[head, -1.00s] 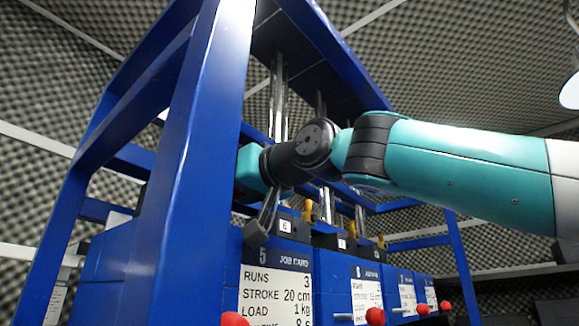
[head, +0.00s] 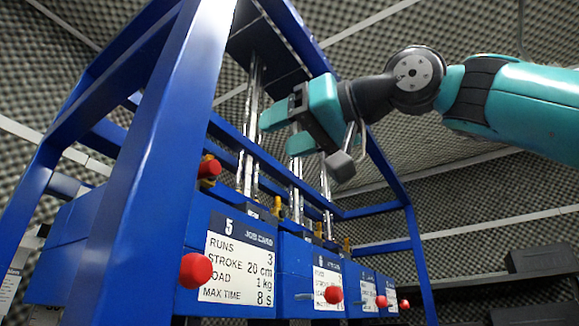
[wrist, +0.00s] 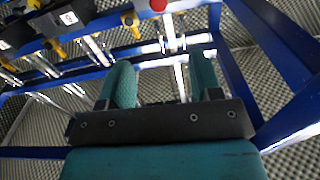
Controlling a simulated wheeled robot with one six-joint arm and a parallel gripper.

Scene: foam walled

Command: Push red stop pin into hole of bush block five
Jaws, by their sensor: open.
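A red stop pin (head: 209,168) shows its head at the dark and brass bush block behind the blue station numbered 5 (head: 229,226). The hole is hidden, and I cannot tell how deep the pin sits. A red round head (wrist: 158,5) at the top edge of the wrist view looks like the same pin. My gripper (head: 275,133) is up and to the right of the pin, apart from it, in front of the metal rods. Its two teal fingers are apart with nothing between them, as the wrist view also shows (wrist: 162,60).
The job card (head: 239,268) on station 5 has a red knob (head: 196,270) beside it. Other stations with red knobs (head: 333,294) stand to the right. A thick blue frame post (head: 150,150) rises at the left. Open space lies right of the frame.

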